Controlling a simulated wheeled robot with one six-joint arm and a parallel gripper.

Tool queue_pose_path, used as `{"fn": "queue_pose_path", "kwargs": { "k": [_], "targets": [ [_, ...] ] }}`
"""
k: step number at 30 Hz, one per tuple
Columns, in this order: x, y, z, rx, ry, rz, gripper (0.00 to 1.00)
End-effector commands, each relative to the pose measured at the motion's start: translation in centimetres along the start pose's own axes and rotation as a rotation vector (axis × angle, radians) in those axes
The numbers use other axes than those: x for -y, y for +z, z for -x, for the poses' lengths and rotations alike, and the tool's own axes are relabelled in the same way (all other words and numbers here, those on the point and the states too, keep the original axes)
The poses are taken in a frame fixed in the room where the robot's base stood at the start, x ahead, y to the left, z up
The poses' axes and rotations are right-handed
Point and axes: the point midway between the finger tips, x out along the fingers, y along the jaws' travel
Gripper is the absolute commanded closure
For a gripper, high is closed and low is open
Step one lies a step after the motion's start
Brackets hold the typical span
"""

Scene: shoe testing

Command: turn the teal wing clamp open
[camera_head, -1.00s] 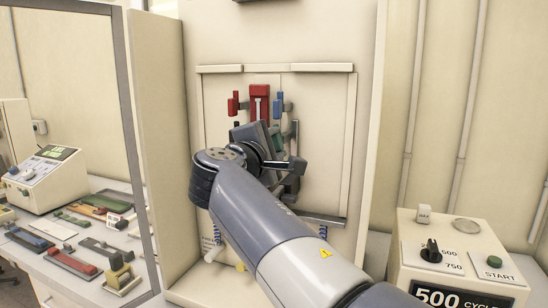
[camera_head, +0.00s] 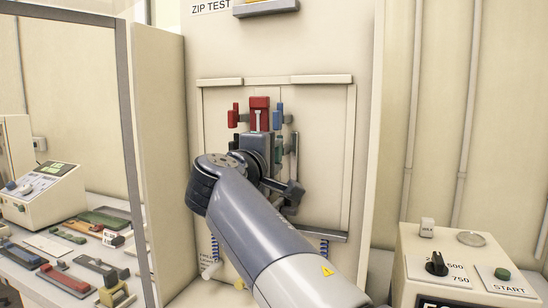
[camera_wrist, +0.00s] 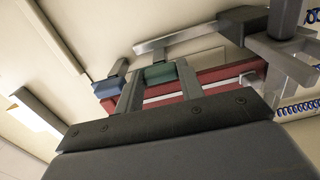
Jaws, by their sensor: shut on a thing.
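The teal wing clamp (camera_wrist: 160,74) is a small dark green-teal block in the wrist view, between the two grey fingers of my gripper (camera_wrist: 160,68). The fingers are shut on it, one on each side. In the head view my gripper (camera_head: 272,150) is at the fixture on the machine's front panel, and my wrist hides most of the clamp. A red bar (camera_wrist: 205,82) runs behind the fingers in the wrist view. How far the clamp is turned cannot be told.
A red clamp block (camera_head: 259,103) is above my gripper, with a blue wing (camera_head: 279,110) to its right. A grey rod (camera_wrist: 185,38) lies near the fingers. A control box (camera_head: 460,270) stands at the right. A bench with several loose parts (camera_head: 85,245) is at the left.

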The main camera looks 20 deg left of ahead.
Motion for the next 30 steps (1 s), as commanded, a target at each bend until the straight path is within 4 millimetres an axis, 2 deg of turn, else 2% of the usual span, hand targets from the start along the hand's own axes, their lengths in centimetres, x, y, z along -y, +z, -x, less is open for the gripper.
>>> {"fn": "queue_pose_path", "kwargs": {
  "k": [3,4,12,19,22,26,30],
  "targets": [
    [0.1,0.0,0.0,0.000,-0.002,-0.002,0.86],
    [0.1,0.0,0.0,0.000,-0.002,-0.002,0.63],
    [0.1,0.0,0.0,0.000,-0.001,-0.001,0.42],
    [0.0,0.0,0.1,0.000,-0.001,0.000,0.42],
    [0.1,0.0,0.7,-0.001,-0.001,0.000,0.42],
    [0.2,0.0,2.8,-0.004,-0.001,-0.001,0.42],
    [0.2,-0.1,5.8,-0.005,0.000,-0.001,0.42]
  ]
}}
